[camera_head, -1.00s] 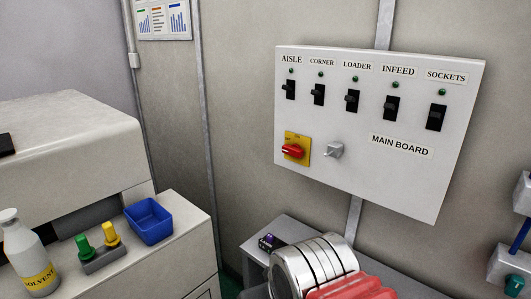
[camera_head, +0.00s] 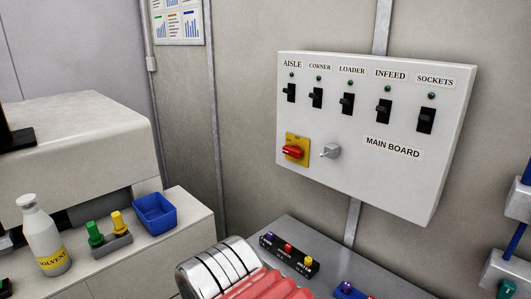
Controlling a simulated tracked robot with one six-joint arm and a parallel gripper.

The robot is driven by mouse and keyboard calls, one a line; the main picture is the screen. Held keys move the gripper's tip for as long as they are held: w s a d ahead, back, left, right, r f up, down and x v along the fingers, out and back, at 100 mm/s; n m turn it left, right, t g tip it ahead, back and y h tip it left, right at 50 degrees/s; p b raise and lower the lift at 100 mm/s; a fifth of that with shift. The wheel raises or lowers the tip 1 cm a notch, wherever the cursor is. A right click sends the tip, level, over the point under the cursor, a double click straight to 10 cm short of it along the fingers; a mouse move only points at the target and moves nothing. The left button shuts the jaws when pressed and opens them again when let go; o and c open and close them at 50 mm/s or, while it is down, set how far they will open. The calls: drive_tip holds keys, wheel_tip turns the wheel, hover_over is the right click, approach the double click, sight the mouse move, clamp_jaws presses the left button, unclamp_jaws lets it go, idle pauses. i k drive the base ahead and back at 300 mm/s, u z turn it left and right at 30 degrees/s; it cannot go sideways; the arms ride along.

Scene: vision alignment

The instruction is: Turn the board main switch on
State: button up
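The main board (camera_head: 355,185) is a pale panel on the wall, labelled MAIN BOARD. A red rotary switch (camera_head: 293,152) on a yellow plate sits at its lower left; its handle lies roughly level. A grey knob (camera_head: 330,151) is right of it. Above is a row of black lever switches, AISLE (camera_head: 291,93), CORNER (camera_head: 316,98), LOADER (camera_head: 347,104), INFEED (camera_head: 384,111) and SOCKETS (camera_head: 426,121), each under a dark green lamp. None of the switches is labelled main switch. My gripper's fingers do not show. Nothing touches the board.
A silver and red ribbed part, apparently of my arm, is at the bottom middle. A grey bench (camera_head: 335,262) below the board carries a black button box (camera_head: 289,255). At left, a white bench holds a solvent bottle (camera_head: 43,235), a button block (camera_head: 110,243) and a blue bin (camera_head: 154,213).

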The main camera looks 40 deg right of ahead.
sight(294, 151)
drive_tip(key=u, duration=1.75)
drive_tip(key=k, duration=0.85)
drive_tip(key=z, duration=0.65)
drive_tip(key=i, duration=0.55)
drive_tip(key=z, duration=0.1)
